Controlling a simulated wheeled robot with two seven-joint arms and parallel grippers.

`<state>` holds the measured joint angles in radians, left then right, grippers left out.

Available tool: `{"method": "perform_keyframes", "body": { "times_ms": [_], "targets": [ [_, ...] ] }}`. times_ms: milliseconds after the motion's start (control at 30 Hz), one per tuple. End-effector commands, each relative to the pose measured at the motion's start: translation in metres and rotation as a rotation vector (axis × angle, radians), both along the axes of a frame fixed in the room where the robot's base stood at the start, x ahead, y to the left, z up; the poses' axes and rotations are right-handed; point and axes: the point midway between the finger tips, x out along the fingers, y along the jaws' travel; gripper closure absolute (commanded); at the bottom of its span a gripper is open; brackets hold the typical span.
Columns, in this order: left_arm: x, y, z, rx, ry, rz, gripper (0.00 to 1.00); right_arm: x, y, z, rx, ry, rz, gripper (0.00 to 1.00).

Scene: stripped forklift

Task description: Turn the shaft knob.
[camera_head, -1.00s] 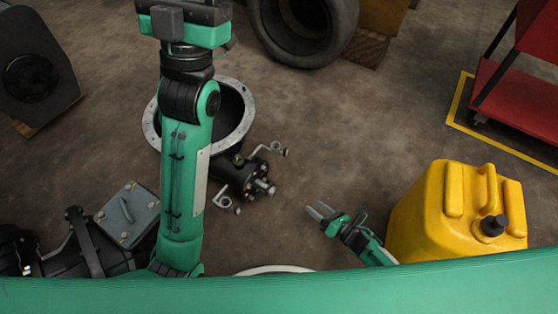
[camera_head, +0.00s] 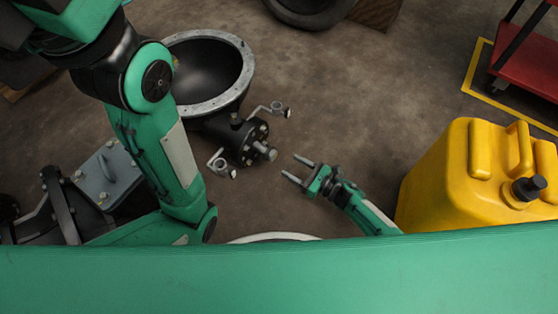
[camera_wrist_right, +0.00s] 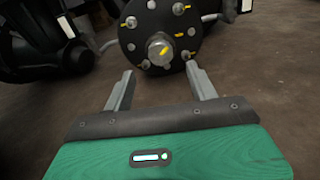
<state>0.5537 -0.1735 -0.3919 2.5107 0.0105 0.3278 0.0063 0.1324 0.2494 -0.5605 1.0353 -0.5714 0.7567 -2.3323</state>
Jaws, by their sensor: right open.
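The shaft knob (camera_head: 265,150) is a small grey metal stub sticking out of the black flange of the dark housing (camera_head: 228,125). My right gripper (camera_head: 300,170) is open and empty, a short way to the right of the knob in the head view. In the wrist view its two fingers (camera_wrist_right: 160,88) point at the flange, with the knob ahead between them and apart from both. My left arm comes in from the left; its gripper is out of the picture.
Two bent metal levers (camera_head: 270,109) flank the flange. A wide grey-rimmed bowl-shaped casing (camera_head: 243,70) opens behind it. A yellow canister (camera_head: 450,180) stands to the right of my right arm. A red cart (camera_head: 530,65) is at the far right. Bare floor lies between.

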Motion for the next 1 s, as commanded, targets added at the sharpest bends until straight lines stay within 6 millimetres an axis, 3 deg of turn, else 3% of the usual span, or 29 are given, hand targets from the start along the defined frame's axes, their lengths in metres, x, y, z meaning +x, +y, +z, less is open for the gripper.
{"method": "perform_keyframes", "body": {
  "times_ms": [100,300,733,767,900,1000],
  "targets": [
    [-0.001,-0.001,-0.010,-0.003,-0.003,-0.001,0.42,0.016,0.021,-0.003,0.002,-0.002,0.001,0.42],
    [-0.004,-0.002,-0.016,-0.006,-0.007,-0.001,0.42,0.032,0.044,-0.002,0.002,0.001,-0.001,0.42],
    [-0.005,-0.001,-0.016,-0.014,-0.009,-0.006,0.42,0.039,0.052,0.000,0.000,0.002,-0.002,0.42],
    [-0.005,-0.001,-0.016,-0.014,-0.009,-0.006,0.42,0.039,0.052,0.000,0.000,0.002,-0.002,0.44],
    [-0.005,-0.001,-0.016,-0.013,-0.008,-0.006,0.42,0.039,0.052,0.000,0.001,0.002,-0.002,0.71],
    [-0.005,-0.001,-0.016,-0.013,-0.008,-0.006,0.42,0.038,0.052,0.000,0.001,0.002,-0.002,0.87]
  ]
}}
